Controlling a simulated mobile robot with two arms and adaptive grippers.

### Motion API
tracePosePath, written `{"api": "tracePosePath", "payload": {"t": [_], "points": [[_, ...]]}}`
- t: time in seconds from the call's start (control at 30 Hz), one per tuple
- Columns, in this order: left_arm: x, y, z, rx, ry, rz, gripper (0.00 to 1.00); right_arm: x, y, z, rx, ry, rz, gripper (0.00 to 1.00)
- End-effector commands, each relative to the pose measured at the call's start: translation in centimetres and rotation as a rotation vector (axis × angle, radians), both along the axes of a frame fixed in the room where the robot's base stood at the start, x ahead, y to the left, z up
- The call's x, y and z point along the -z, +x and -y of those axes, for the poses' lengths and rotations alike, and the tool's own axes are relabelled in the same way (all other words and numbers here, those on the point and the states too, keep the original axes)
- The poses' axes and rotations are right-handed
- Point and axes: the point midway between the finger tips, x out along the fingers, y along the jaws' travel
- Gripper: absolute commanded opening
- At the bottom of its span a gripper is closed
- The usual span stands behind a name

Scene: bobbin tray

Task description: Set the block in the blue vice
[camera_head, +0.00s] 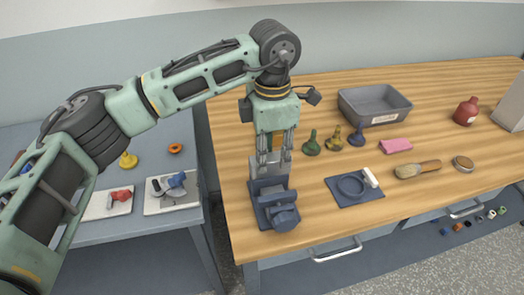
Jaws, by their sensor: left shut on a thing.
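The blue vice (284,217) stands near the front left edge of the wooden table, its dark blue body and base showing below my gripper. My left gripper (274,157) points down from above at the far end of the vice. Its fingers are shut on a grey block (268,170). The block is at the vice's far end, partly covered by the fingers. I cannot tell whether it touches the vice or sits between its jaws. My right gripper is not in view.
Right of the vice lie a blue mat with a ring (350,198), small coloured bobbin-like pieces (334,141), a grey tray (350,104), a pink block (396,145), a brush (416,170) and a red bottle (466,111). A grey side table (150,228) stands left.

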Motion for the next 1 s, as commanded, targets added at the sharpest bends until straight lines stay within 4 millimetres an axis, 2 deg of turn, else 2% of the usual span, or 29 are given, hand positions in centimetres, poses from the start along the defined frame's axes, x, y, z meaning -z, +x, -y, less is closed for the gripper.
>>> {"api": "tracePosePath", "payload": {"t": [0.03,0.1,0.2,0.3,0.5,0.6,0.77,1.0], "points": [[0.3,0.0,0.0,0.000,-0.001,0.000,0.00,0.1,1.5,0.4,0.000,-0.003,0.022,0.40],[0.7,0.0,0.0,0.000,-0.001,0.000,0.00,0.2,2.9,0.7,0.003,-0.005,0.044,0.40],[1.4,0.0,0.0,0.001,-0.001,0.001,0.00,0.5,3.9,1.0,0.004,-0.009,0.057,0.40],[2.2,0.0,0.0,0.001,-0.001,0.001,0.00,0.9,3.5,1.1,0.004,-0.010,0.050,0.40],[3.8,0.0,0.0,0.000,-0.002,0.001,0.00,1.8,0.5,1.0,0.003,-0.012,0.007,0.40],[4.7,0.0,0.0,0.000,-0.002,0.002,0.00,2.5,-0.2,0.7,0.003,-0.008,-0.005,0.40],[6.0,0.0,0.0,0.000,-0.002,0.002,0.00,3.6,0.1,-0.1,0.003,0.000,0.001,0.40],[7.6,0.0,0.0,0.001,-0.002,0.002,0.00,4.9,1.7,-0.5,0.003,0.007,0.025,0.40]]}}
